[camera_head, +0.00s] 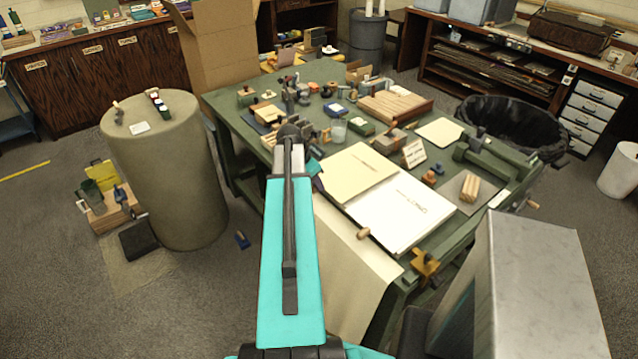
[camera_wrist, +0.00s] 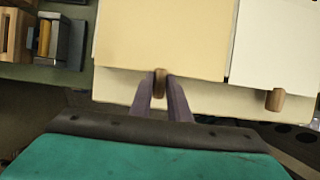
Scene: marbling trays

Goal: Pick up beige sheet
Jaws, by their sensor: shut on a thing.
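The beige sheet (camera_head: 352,174) lies flat on the green table, left of a white sheet (camera_head: 404,212). In the wrist view the beige sheet (camera_wrist: 165,35) fills the upper middle, with a small wooden tab (camera_wrist: 160,88) at its near edge. My gripper (camera_wrist: 160,77) is shut on this tab, one finger on each side. The white sheet (camera_wrist: 275,42) has a similar wooden tab (camera_wrist: 275,99) to the right, clear of my fingers. In the head view my teal arm hides the gripper and the beige sheet's tab.
A pale cloth or paper (camera_head: 345,262) hangs over the table's near side. Jars, blocks and tools crowd the table (camera_head: 226,103) beyond the sheets. A wooden block (camera_head: 470,187) lies to the right of them. A large drum (camera_head: 175,190) stands on the floor at left.

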